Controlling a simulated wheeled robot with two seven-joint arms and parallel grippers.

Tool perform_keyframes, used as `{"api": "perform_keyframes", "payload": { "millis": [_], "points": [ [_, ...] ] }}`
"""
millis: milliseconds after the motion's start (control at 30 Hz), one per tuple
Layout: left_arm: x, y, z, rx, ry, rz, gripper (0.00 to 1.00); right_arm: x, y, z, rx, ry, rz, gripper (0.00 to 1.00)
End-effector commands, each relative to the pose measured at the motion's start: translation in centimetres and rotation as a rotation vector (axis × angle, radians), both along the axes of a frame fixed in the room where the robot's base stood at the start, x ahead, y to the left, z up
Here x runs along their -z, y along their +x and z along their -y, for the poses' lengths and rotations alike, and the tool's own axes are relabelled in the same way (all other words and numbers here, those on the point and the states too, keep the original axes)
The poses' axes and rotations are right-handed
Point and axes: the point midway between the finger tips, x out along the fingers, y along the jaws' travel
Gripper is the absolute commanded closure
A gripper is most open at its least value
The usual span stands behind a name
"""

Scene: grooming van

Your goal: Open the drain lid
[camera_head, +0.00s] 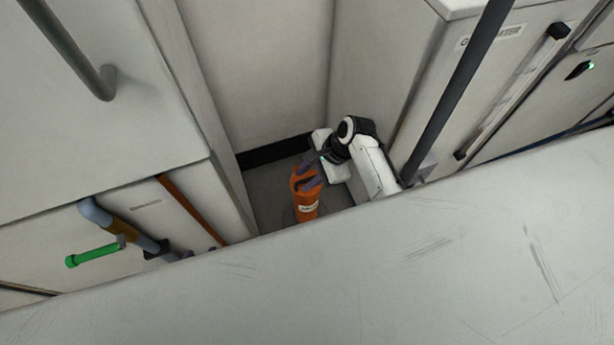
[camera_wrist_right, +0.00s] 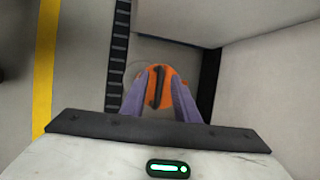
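An orange cylinder (camera_head: 306,205) with a pale label stands on the floor in the recess in the head view. Its round orange top with a dark bar shows in the right wrist view (camera_wrist_right: 168,76). A faint round outline (camera_wrist_right: 134,70) shows on the floor around it; I cannot tell for sure whether this is the drain lid. My right gripper (camera_head: 304,173) is at the top of the cylinder, its purple fingers apart. In the right wrist view the fingers (camera_wrist_right: 159,76) lie to either side of the bar, with a gap between them. My left gripper is not in view.
Pale cabinets stand on both sides of the narrow recess. A green handle (camera_head: 95,254) on a blue-grey pipe is at the left. A dark pole (camera_head: 459,85) rises at the right. A scratched white surface (camera_head: 330,290) fills the head view's foreground.

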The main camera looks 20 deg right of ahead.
Motion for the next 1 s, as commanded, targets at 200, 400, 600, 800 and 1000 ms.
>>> {"api": "perform_keyframes", "payload": {
  "millis": [200,400,600,800,1000],
  "points": [
    [-0.04,-0.02,0.08,-0.001,-0.002,-0.001,0.69,-0.02,0.01,0.0,0.0,0.0,0.0,0.91],
    [-0.07,0.06,0.09,0.0,-0.002,0.001,0.69,0.0,-0.02,0.01,0.0,0.0,0.0,1.0],
    [-0.18,0.29,0.09,0.0,-0.001,0.006,0.69,0.02,-0.04,0.02,0.0,0.0,-0.001,1.0],
    [-0.18,0.37,0.1,0.0,0.0,0.007,0.69,0.02,-0.04,0.04,0.0,0.0,-0.001,1.0],
    [-0.14,0.35,0.09,0.0,0.0,0.006,0.69,0.04,-0.06,0.04,0.0,0.0,-0.001,1.0]
  ]
}}
